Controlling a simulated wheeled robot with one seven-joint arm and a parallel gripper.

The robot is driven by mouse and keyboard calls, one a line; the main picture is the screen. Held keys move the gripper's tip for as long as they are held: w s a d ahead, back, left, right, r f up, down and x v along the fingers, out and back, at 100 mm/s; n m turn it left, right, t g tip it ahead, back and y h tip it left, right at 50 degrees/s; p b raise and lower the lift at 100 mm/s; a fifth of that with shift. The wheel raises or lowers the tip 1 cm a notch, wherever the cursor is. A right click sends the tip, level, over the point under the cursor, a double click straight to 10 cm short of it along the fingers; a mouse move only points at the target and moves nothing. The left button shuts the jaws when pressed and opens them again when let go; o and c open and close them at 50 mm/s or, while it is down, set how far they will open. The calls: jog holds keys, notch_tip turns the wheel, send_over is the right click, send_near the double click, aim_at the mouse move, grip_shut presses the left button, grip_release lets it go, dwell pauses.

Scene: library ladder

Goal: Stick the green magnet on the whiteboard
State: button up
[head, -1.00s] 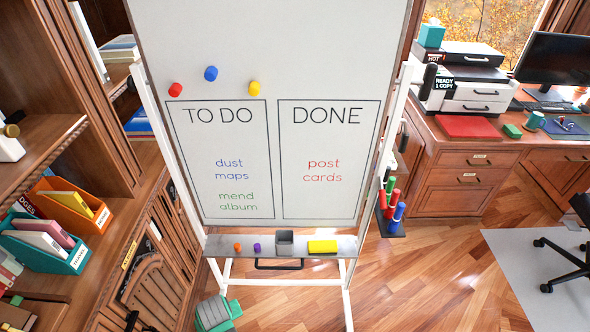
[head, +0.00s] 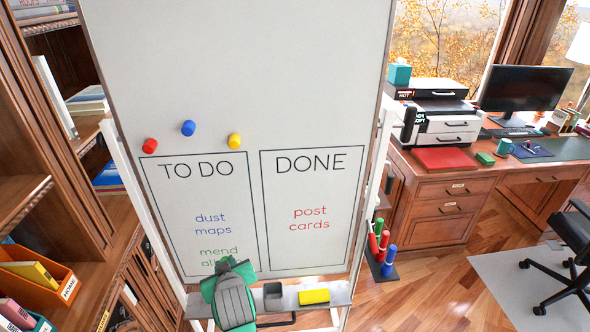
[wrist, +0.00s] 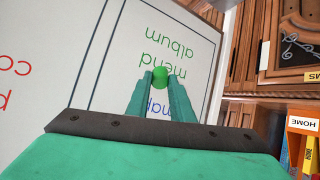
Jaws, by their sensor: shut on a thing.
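The whiteboard (head: 250,90) stands upright in front of me, with a TO DO box and a DONE box drawn on it. In the wrist view, the round green magnet (wrist: 160,77) sits between the two teal fingertips of my gripper (wrist: 160,82), which is shut on it. The whiteboard (wrist: 110,40) fills the left of that view, and the magnet appears over the "mend" writing. I cannot tell whether the magnet touches the board. In the head view, my gripper (head: 229,268) is at the lower part of the TO DO box, partly covering "mend album"; the magnet is hidden there.
Red (head: 149,145), blue (head: 188,128) and yellow (head: 234,141) magnets are on the upper board. A bookcase (head: 60,215) stands close at left.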

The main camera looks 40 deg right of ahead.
jog(key=s+d+r+t+h, duration=0.2)
jog(key=s+d+r, duration=0.2)
jog(key=r, duration=0.7)
jog(key=s+d+r+m+t+h, duration=0.1)
jog(key=s+d+r+t+h, duration=0.1)
jog(key=r, duration=1)
jog(key=s+d+r+t+h, duration=0.2)
jog(key=s+d+r, duration=0.5)
jog(key=r, duration=0.5)
jog(key=shift+d+m+t+h, duration=0.3)
jog(key=shift+d+m+t, duration=0.1)
jog(key=shift+d+t, duration=0.4)
jog(key=shift+w+d+f, duration=0.1)
jog(key=shift+w+d, duration=0.7)
jog(key=shift+w, duration=0.35)
jog(key=shift+w+d, duration=0.75)
jog(key=shift+w, duration=0.45)
jog(key=shift+w+d+f, duration=0.1)
jog(key=shift+w+d, duration=0.7)
jog(key=shift+w, duration=0.35)
